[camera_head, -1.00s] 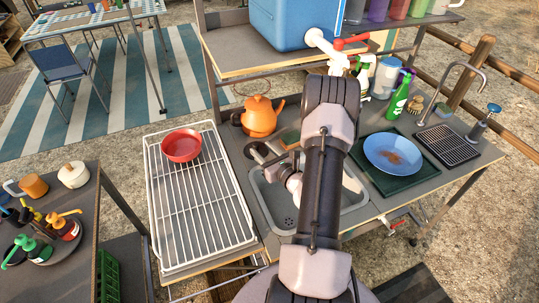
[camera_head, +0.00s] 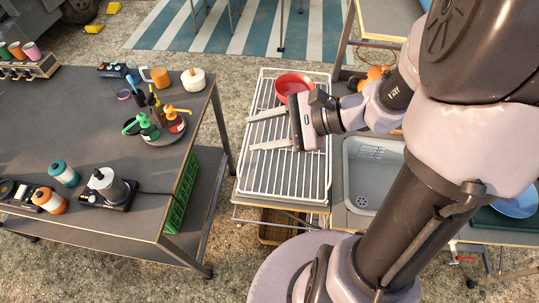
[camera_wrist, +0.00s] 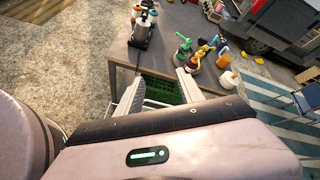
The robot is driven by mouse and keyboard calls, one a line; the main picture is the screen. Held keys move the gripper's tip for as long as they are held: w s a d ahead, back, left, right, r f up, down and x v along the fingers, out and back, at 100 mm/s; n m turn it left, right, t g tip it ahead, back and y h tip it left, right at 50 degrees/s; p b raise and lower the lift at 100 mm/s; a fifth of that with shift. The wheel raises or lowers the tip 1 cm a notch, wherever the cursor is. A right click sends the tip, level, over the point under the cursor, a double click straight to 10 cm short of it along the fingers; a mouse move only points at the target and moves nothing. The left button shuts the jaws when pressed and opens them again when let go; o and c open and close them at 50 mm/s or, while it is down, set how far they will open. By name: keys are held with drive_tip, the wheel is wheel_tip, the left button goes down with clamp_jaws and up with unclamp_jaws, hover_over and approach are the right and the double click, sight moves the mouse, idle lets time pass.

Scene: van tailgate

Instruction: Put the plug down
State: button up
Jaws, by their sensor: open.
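My gripper (camera_head: 251,130) is open over the wire drying rack (camera_head: 270,182), its two fingers pointing left towards the dark table. Nothing shows between the fingers; they also show open and empty in the wrist view (camera_wrist: 160,84). I cannot make out a plug in either current view. The grey sink (camera_head: 372,170) is right of the rack, partly hidden by my arm. Its drain (camera_head: 362,200) shows with nothing in my gripper near it.
A red bowl (camera_head: 292,84) sits at the rack's far end, close to my gripper. An orange kettle (camera_head: 377,72) is partly hidden behind my arm. The dark table (camera_head: 85,130) at left holds several bottles and tools. A green crate (camera_head: 181,192) is on its lower shelf.

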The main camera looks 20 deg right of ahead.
drive_tip(key=s+a+r+n+h, duration=0.3)
drive_tip(key=s+r+n+h, duration=0.3)
drive_tip(key=s+n, duration=0.5)
drive_tip(key=n+h, duration=0.2)
drive_tip(key=shift+s+h+b, duration=0.15)
drive_tip(key=shift+h+b, duration=0.25)
drive_tip(key=shift+d, duration=0.1)
